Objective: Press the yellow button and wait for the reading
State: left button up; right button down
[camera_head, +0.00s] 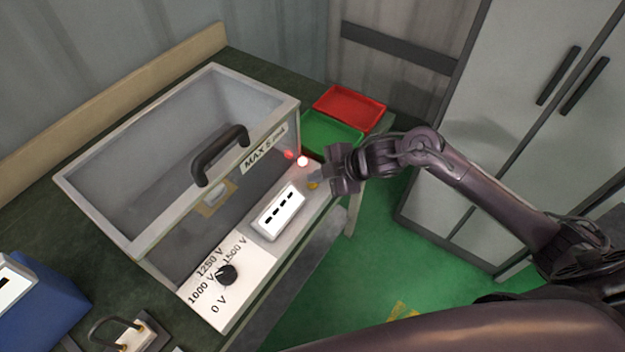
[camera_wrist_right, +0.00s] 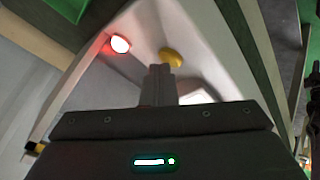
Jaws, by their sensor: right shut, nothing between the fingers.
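The yellow button (camera_head: 313,184) sits on the sloped white front panel of the test box, near its right end. It also shows in the right wrist view (camera_wrist_right: 171,57), just beyond the fingertips. My right gripper (camera_head: 316,178) is shut and empty, its tips close to the button; I cannot tell whether they touch it. In the right wrist view the closed fingers (camera_wrist_right: 160,72) point at the button, slightly to its left. The display (camera_head: 279,211) on the panel shows only dashes. A lit red-white lamp (camera_head: 302,161) is beside the button. My left gripper is not in view.
The clear-walled box with a black handle (camera_head: 220,155) stands behind the panel. A black voltage knob (camera_head: 227,274) is at the panel's lower left. Red (camera_head: 349,103) and green (camera_head: 331,134) trays lie at the back right. A blue device (camera_head: 40,312) stands at lower left.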

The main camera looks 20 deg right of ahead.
aim_at(316, 184)
jog(key=shift+r+p, duration=0.8)
jog(key=shift+r, duration=0.05)
notch_tip(316, 184, up, 5)
jog(key=p, duration=0.4)
jog(key=shift+p, duration=0.4)
jog(key=shift+a, duration=0.1)
